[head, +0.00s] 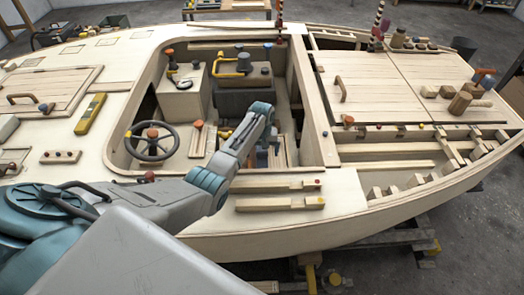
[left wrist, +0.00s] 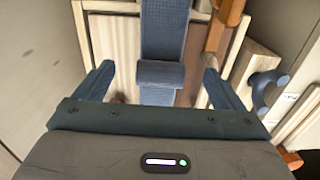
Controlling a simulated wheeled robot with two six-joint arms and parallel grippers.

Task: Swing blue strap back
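A dark blue strap (left wrist: 165,28) runs down the middle of the left wrist view, over pale wood, with a raised fold or loop (left wrist: 159,74) across it. My left gripper (left wrist: 157,66) is open, with one finger on each side of the strap. Both fingers look apart from it. In the head view my left arm reaches over the cockpit edge, and its gripper end (head: 272,143) points down into the cockpit. The strap cannot be made out clearly there, as my arm covers that area. My right gripper is not in view.
An orange-brown bar (left wrist: 218,32) and a blue-grey hook-shaped part (left wrist: 264,88) lie right of the strap. In the cockpit stand a steering wheel (head: 151,141) and a yellow handle (head: 232,65). The wooden cockpit rim (head: 306,110) surrounds the arm's end.

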